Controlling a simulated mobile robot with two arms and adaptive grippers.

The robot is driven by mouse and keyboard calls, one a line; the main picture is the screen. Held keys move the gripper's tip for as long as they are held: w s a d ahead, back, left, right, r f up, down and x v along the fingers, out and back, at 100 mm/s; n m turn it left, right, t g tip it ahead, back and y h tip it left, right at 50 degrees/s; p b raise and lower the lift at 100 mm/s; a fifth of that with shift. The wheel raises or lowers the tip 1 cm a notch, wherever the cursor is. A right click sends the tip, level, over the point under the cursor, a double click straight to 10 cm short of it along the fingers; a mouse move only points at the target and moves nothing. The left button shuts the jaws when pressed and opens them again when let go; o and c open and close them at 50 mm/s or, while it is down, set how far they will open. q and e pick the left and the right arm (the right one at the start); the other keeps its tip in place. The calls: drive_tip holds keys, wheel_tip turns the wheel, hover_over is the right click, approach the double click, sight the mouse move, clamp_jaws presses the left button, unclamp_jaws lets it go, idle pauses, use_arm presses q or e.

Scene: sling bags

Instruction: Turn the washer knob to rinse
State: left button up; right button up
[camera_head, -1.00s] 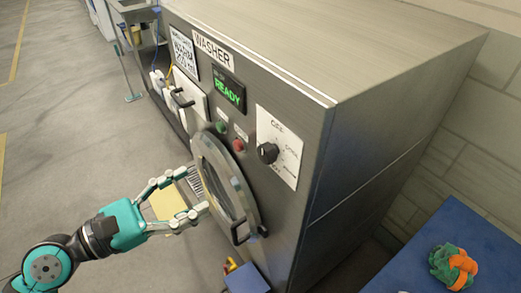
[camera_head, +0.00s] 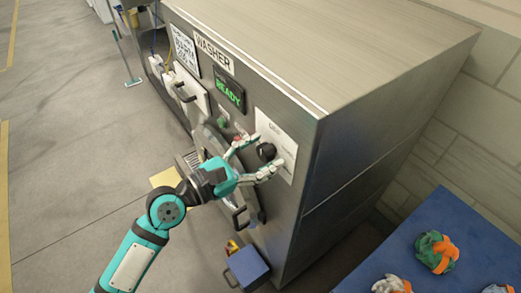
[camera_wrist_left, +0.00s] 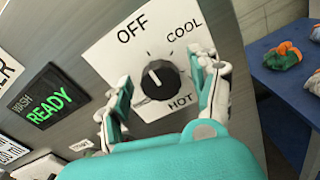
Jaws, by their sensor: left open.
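The black round washer knob (camera_head: 266,152) sits on a white dial plate on the washer's front, and it shows large in the left wrist view (camera_wrist_left: 160,79). The plate (camera_wrist_left: 135,52) reads OFF, COOL and HOT; a label at its lower left is partly covered and unreadable. A white mark on the knob points up and left, roughly toward OFF. My left gripper (camera_head: 264,153) is open at the dial, with a finger on either side of the knob. In the wrist view, gaps show between the fingers and the knob. My right gripper is out of view.
The washer (camera_head: 345,80) has a green READY display (camera_head: 228,96), a green button (camera_head: 222,122) and a round door behind my arm. A blue table (camera_head: 455,225) with several cloth bundles stands at right. A blue box (camera_head: 247,268) is on the floor.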

use_arm(q)
drive_tip(key=c, duration=1.1)
drive_tip(key=shift+c, duration=0.2)
